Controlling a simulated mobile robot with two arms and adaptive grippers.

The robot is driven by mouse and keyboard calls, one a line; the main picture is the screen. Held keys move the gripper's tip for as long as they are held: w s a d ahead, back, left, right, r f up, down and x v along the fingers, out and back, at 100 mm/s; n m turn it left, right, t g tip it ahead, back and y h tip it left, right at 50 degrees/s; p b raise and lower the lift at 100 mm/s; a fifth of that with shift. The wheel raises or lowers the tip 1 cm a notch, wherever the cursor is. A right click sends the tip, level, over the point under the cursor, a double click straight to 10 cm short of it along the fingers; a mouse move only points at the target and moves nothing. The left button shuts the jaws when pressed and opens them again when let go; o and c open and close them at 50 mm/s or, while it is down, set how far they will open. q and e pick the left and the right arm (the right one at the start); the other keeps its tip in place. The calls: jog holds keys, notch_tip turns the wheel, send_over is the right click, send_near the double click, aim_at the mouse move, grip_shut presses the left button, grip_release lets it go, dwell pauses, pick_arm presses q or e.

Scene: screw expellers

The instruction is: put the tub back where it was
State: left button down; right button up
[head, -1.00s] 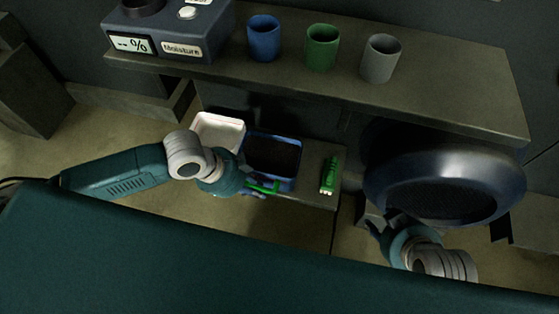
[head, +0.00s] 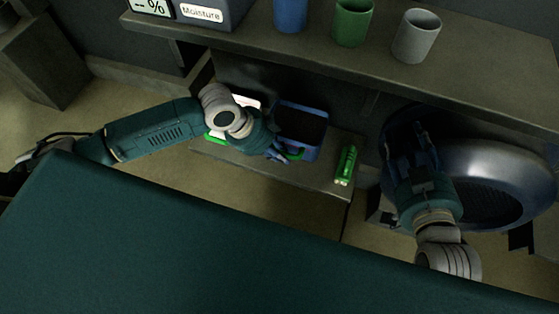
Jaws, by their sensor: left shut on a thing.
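A blue tub (head: 318,152) with dark contents stands upright on the low ledge below the shelf. A green handle (head: 295,154) shows at its front left. My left gripper (head: 284,154) is shut on the blue tub at this handle; its fingertips are partly hidden by the wrist. A white tub (head: 246,101) sits just left of the blue one, mostly hidden behind my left arm, with a green part (head: 214,137) at its front. My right gripper (head: 412,138) is raised in front of the round metal drum; its fingers look apart and empty.
A green torch-like object (head: 346,165) lies right of the blue tub. The shelf (head: 470,75) above carries a moisture meter (head: 215,12) and blue (head: 290,12), green (head: 352,22) and grey (head: 416,36) cups. The metal drum (head: 500,160) stands at right.

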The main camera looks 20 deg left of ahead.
pick_arm(q)
notch_tip(320, 180, down, 4)
jog(key=shift+r+b, duration=0.2)
jog(key=shift+b, duration=0.55)
jog(key=shift+f, duration=0.1)
jog(key=c, duration=1.6)
grip_release()
jog(key=shift+c, duration=0.2)
pick_arm(e)
notch_tip(320, 180, up, 9)
jog(key=w+a+t+y, duration=0.1)
jog(key=t, duration=0.3)
jog(key=shift+w+a+f+y, duration=0.15)
jog(key=shift+a+f+y, duration=0.05)
jog(key=shift+a+y, duration=0.1)
